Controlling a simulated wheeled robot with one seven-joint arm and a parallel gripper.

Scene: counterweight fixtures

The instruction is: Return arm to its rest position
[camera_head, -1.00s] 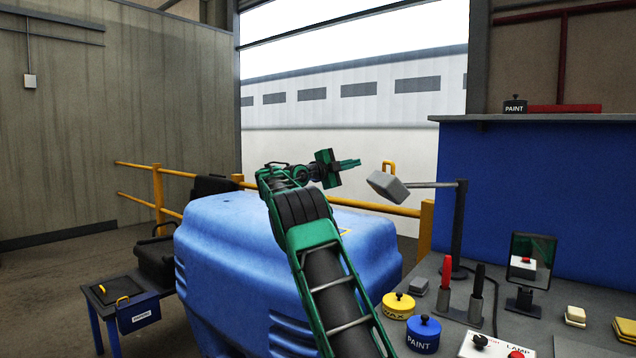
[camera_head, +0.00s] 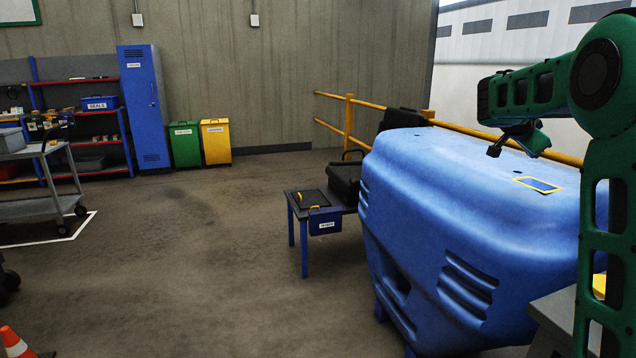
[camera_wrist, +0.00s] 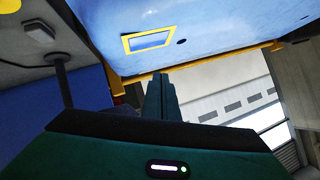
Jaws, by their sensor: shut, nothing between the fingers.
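My green arm stands at the right edge of the head view, its elbow raised and its forearm folded to the left above a large blue moulded housing (camera_head: 450,190). My gripper (camera_wrist: 160,82) shows in the wrist view with its two dark green fingers together and nothing between them. In the head view the end of the arm is small and partly hidden, so the fingers are not clear there. The blue housing, with a yellow-framed panel (camera_wrist: 149,41), appears beyond the fingertips in the wrist view. The fingers look apart from it.
A yellow railing (camera_head: 349,118) runs behind the housing. A small blue table (camera_head: 291,228) with a labelled box stands left of it. A grey cart (camera_head: 45,208), green and yellow bins (camera_head: 216,142) and an orange cone (camera_head: 14,343) are farther left. The middle floor is open.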

